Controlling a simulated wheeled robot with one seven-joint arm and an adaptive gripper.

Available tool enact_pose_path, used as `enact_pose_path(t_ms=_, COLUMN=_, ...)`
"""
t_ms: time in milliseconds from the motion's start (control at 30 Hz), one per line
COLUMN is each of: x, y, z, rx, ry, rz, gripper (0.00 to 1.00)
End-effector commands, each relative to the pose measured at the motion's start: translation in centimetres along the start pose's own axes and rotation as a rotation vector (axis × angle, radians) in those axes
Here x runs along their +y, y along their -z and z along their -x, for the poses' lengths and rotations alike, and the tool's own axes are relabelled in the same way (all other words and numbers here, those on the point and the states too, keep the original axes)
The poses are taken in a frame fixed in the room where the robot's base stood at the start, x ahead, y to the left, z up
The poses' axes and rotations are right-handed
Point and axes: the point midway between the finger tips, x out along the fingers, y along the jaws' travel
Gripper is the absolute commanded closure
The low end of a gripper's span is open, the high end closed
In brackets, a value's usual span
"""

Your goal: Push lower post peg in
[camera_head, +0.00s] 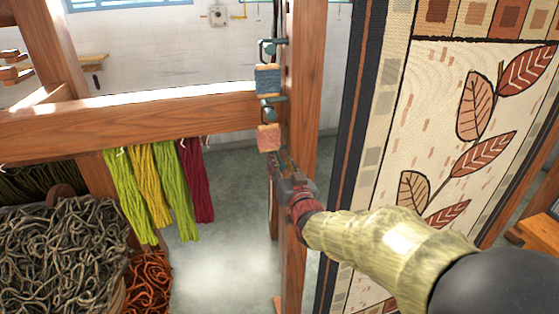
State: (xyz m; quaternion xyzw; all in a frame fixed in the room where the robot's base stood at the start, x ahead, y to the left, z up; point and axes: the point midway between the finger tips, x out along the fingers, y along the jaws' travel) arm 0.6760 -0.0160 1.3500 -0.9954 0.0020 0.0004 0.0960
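A wooden post (304,75) stands upright right of centre. Two teal pegs stick out leftward from it, an upper peg (279,42) and a lower peg (279,100). A dark ring or loop hangs at each peg, with a blue block (267,78) below the upper one and a pink block (268,138) below the lower one. My gripper (279,158) is in front of the post, just below and right of the pink block and below the lower peg. Whether it touches the block or post, and whether its fingers are open, is unclear.
A wooden beam (130,122) runs left from the post, with green, yellow and dark red skeins (158,190) hanging below. Grey wool (60,250) and rust wool (149,282) are heaped lower left. A patterned rug (430,120) hangs close on the right.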

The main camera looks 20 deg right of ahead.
Motion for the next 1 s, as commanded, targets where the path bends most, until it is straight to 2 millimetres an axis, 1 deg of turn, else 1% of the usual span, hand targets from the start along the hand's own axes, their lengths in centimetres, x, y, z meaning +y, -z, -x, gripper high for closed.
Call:
enact_pose_path(t_ms=33, x=0.0, y=0.1, z=0.8, rx=0.002, ry=0.000, rz=0.000, gripper=0.70)
enact_pose_path(t_ms=300, x=0.0, y=0.1, z=5.8, rx=0.003, ry=0.001, rz=0.001, gripper=0.70)
enact_pose_path(t_ms=500, x=0.0, y=0.0, z=8.7, rx=0.001, ry=0.000, rz=0.000, gripper=0.70)
enact_pose_path(t_ms=700, x=0.0, y=0.0, z=10.1, rx=0.000, ry=0.000, rz=0.000, gripper=0.70)
enact_pose_path(t_ms=1000, x=0.0, y=0.0, z=10.3, rx=0.000, ry=0.000, rz=0.000, gripper=0.70)
